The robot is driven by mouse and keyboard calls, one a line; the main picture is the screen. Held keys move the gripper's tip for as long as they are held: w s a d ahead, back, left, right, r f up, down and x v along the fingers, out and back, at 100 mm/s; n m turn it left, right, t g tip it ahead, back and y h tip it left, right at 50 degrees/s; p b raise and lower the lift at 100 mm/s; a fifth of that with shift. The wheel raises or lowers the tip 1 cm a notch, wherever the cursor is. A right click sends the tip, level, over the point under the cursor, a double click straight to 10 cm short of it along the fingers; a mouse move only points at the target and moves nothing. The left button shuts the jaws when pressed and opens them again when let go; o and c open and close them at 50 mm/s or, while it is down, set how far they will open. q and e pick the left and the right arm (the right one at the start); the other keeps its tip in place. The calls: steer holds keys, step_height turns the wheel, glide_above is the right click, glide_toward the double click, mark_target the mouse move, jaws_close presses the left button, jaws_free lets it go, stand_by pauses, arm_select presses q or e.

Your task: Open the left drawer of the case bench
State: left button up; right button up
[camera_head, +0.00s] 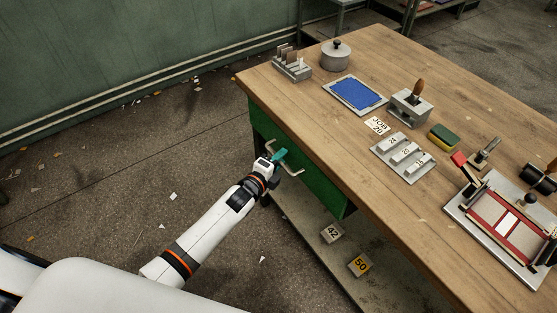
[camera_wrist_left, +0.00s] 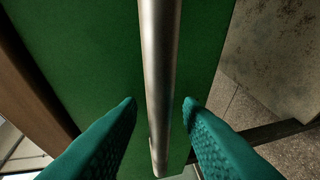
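The case bench (camera_head: 330,85) has a wooden top and a green drawer (camera_head: 315,182) on its near side, which looks closed. A metal bar handle (camera_head: 298,171) stands out from the drawer front. My left gripper (camera_head: 279,156) is at this handle. In the left wrist view the handle (camera_wrist_left: 158,70) runs upright between the two teal fingers (camera_wrist_left: 160,105), with a visible gap on each side. The fingers are open and do not touch it. The green drawer front (camera_wrist_left: 90,60) fills the background. My right gripper is not in view.
A lower shelf (camera_head: 300,207) under the drawer holds blocks marked 42 (camera_head: 332,233) and 50 (camera_head: 360,264). On the bench top are a blue pad (camera_head: 357,94), a round lidded pot (camera_head: 336,55) and a red-framed press (camera_head: 505,222). The floor left of the bench is open, with paper scraps.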

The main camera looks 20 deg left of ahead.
arm_select(q)
jaws_close()
steer(key=shift+s+a, duration=0.1)
steer(key=s+a+p, duration=0.3)
steer(key=s+a, duration=0.7)
steer(key=s, duration=0.3)
steer(key=s+a+p, duration=0.3)
steer(key=s+a, duration=0.8)
steer(key=s, duration=0.2)
steer(key=shift+s, duration=0.4)
